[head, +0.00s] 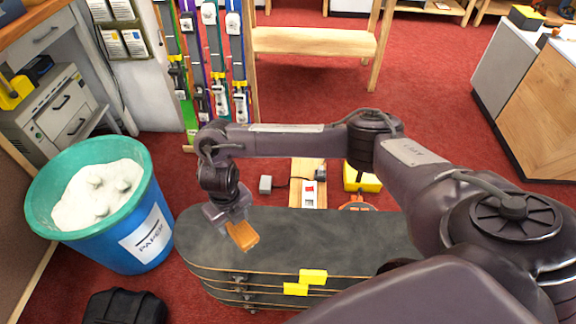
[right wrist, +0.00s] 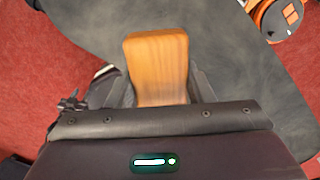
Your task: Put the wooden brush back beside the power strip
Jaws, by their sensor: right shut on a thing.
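The wooden brush (head: 243,235) is an orange-brown block with rounded corners, over the left end of a dark skateboard deck. My right gripper (head: 232,216) is shut on it, pointing down. In the right wrist view the brush (right wrist: 157,65) sticks out between the fingers, its wood grain showing; its underside and any bristles are hidden. I cannot tell whether it touches the deck. A pale narrow object (head: 309,192) on a wooden board behind the deck may be the power strip; I cannot tell for sure. My left gripper is not in view.
The stack of skateboard decks (head: 300,240) has yellow blocks (head: 313,276) at its front edge. A blue bin (head: 150,235) of white material stands left. A grey adapter (head: 265,184), a yellow box (head: 362,178) and an orange round item (right wrist: 278,18) lie behind the deck.

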